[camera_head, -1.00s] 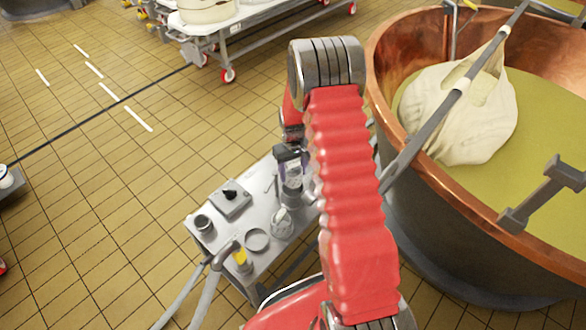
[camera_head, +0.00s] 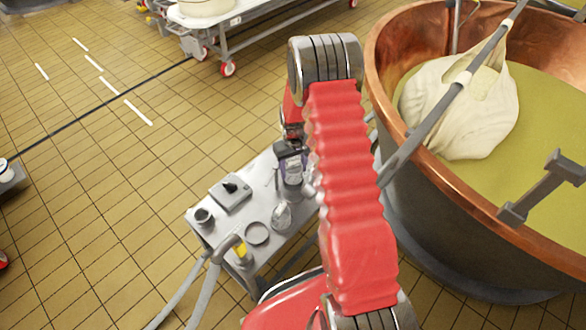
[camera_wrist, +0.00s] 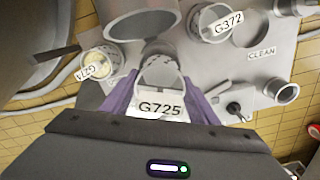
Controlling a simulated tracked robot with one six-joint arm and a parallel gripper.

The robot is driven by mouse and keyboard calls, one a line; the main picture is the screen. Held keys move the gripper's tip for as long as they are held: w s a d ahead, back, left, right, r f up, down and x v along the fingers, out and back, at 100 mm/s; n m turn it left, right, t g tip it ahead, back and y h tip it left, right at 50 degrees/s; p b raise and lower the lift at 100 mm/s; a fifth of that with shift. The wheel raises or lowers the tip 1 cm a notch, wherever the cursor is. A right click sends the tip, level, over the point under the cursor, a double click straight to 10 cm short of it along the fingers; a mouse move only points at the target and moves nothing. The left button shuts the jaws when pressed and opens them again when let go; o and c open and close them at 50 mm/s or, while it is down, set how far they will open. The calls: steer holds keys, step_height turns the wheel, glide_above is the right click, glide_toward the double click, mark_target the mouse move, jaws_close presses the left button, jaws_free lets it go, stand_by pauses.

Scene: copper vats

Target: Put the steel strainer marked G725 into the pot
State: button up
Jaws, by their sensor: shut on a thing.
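My gripper (camera_wrist: 160,100) is shut on the steel strainer marked G725 (camera_wrist: 158,84), its purple fingers on both sides of it. In the head view my gripper (camera_head: 291,165) is over the steel table, partly behind my red arm. Whether the strainer touches the table is hard to tell. A strainer marked G372 (camera_wrist: 212,20) stands beyond it on the right, and another labelled vessel (camera_wrist: 100,62) stands to the left. A small open grey pot (camera_wrist: 286,92) stands at the right; it also shows in the head view (camera_head: 203,216). A larger grey round vessel (camera_wrist: 140,28) is at the top.
A "CLEAN" label (camera_wrist: 262,53) lies near the pot. A copper vat (camera_head: 400,150) stands close on the right.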

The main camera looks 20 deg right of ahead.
steer(key=shift+f, duration=2.25)
